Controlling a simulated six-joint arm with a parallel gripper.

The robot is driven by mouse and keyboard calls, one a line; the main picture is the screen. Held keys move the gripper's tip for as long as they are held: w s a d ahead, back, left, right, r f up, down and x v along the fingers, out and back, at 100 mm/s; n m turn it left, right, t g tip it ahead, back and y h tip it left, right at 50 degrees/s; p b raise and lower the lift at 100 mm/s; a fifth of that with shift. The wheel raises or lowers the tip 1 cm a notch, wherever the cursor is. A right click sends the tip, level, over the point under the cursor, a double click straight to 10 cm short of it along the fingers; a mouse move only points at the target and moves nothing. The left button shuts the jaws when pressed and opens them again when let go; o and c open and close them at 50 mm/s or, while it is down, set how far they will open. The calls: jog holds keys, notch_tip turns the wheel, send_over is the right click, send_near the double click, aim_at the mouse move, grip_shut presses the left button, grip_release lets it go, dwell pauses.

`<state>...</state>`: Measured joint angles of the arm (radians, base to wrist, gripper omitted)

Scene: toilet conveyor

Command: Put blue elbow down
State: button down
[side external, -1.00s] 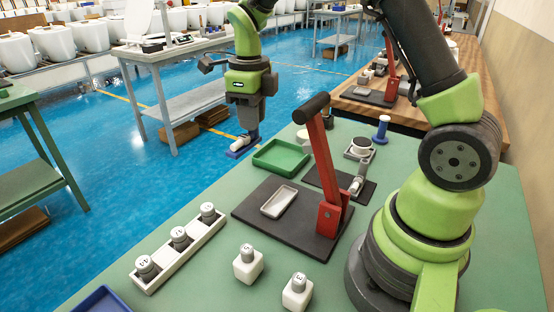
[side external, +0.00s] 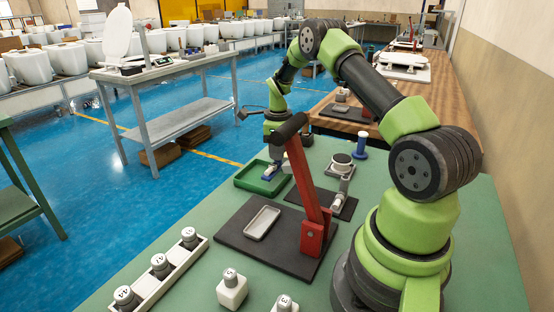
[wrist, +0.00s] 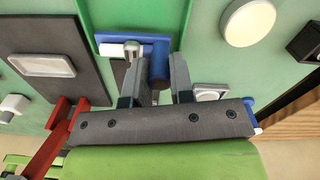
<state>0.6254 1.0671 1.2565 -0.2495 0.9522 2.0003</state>
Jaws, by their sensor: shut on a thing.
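The blue elbow (wrist: 160,62) is between the fingers of my gripper (wrist: 163,72) in the wrist view, with a white and grey piece at its left end. My gripper is shut on it. In the side view the elbow (side external: 270,171) shows at the green tray (side external: 243,185), below my gripper (side external: 276,157), partly hidden by the red lever's dark handle. In the wrist view it overlaps the near rim of the green tray (wrist: 135,13). I cannot tell whether it touches the tray floor.
A red lever (side external: 308,185) with a dark handle stands close in front of my gripper on a black plate (side external: 236,238). A blue spool-like part (side external: 359,150) stands at the back. A white rack (side external: 172,280) with grey-capped pieces lies at the front left.

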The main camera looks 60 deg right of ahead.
jog(key=shift+f, duration=1.3)
jog(key=shift+f, duration=0.2)
jog(key=c, duration=1)
grip_release()
jog(key=shift+r, duration=0.15)
